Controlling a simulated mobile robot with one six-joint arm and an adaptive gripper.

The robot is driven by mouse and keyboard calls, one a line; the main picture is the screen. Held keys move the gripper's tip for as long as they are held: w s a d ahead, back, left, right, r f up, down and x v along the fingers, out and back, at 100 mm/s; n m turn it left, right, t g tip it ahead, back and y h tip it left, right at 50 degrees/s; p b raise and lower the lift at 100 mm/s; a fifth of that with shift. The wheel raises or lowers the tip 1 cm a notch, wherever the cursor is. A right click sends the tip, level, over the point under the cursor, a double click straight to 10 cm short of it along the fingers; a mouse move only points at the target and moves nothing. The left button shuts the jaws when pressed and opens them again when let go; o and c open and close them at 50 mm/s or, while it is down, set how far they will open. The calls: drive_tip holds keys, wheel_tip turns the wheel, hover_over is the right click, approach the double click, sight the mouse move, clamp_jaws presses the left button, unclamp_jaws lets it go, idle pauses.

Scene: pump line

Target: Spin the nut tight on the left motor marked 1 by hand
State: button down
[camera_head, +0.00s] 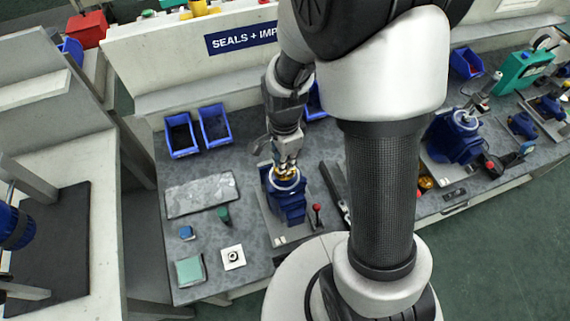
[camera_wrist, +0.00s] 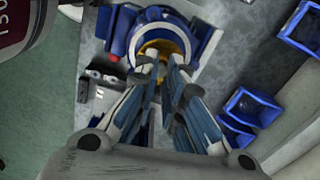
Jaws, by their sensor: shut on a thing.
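A blue motor (camera_head: 288,203) stands on a light base plate on the grey bench, just left of my arm in the head view. It also shows at the top of the wrist view (camera_wrist: 185,18). My gripper (camera_head: 286,167) points down at the top of this motor. In the wrist view my gripper (camera_wrist: 160,62) has its fingers close together at a yellow, brass-coloured nut (camera_wrist: 150,48) inside the motor's pale ring. The fingers are shut on the nut and hide part of it. I cannot read a number on the motor.
A second blue motor (camera_head: 455,135) stands on the bench to the right. Blue bins (camera_head: 181,135) stand behind on the left. A red-knobbed lever (camera_head: 317,213) is close to the motor's right. A metal tray (camera_head: 202,195), a green block (camera_head: 190,270) and a white square part (camera_head: 232,257) lie left.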

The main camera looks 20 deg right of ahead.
drive_tip(key=shift+m, duration=0.8)
drive_tip(key=m, duration=0.6)
drive_tip(key=shift+m, duration=0.3)
drive_tip(key=shift+m, duration=0.3)
drive_tip(key=m, duration=0.6)
drive_tip(key=shift+m, duration=0.4)
